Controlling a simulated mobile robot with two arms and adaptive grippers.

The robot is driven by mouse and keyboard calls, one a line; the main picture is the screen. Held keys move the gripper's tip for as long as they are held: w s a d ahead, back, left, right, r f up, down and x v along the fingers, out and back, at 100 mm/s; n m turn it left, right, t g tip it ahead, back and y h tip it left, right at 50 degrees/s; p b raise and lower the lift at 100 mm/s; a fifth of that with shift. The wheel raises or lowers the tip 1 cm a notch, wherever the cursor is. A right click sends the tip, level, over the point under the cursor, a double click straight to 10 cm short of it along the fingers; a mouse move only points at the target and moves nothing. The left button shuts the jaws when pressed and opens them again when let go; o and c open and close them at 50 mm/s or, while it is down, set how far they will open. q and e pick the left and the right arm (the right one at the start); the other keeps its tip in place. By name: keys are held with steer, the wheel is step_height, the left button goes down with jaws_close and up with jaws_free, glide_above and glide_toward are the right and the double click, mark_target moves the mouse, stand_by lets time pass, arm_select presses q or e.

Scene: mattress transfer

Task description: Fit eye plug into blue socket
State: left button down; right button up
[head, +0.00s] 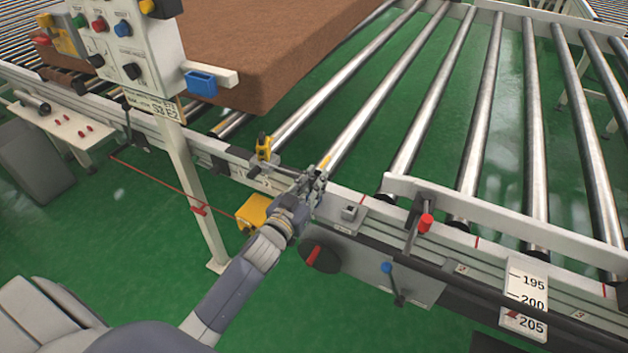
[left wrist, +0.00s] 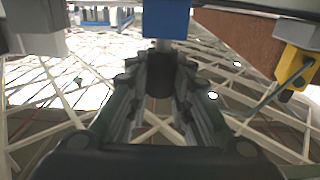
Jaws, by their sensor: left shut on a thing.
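My left gripper (head: 316,184) is over the conveyor's near side rail, with its arm reaching in from the lower left. In the left wrist view its two ridged fingers are closed on a small dark piece with a grey stem (left wrist: 162,46), likely the eye plug. The fingers hide most of it, and in the head view I cannot make it out. The blue socket (head: 202,83) sits on a pale bracket of the control post, up and left of the gripper. A blue block (left wrist: 166,18), likely this socket, shows beyond the stem; I cannot tell if they touch.
A brown mattress (head: 260,45) lies on the rollers at the back. A yellow sensor (head: 264,147) stands on the rail just left of the gripper. The control post (head: 190,180) stands left of my arm.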

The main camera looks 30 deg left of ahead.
arm_select(q)
steer(key=shift+f+b, duration=0.35)
steer(key=shift+f, duration=0.2)
steer(key=c, duration=1.4)
jaws_free()
steer(key=shift+o, duration=0.2)
steer(key=s, duration=1.2)
steer(key=shift+a, duration=0.2)
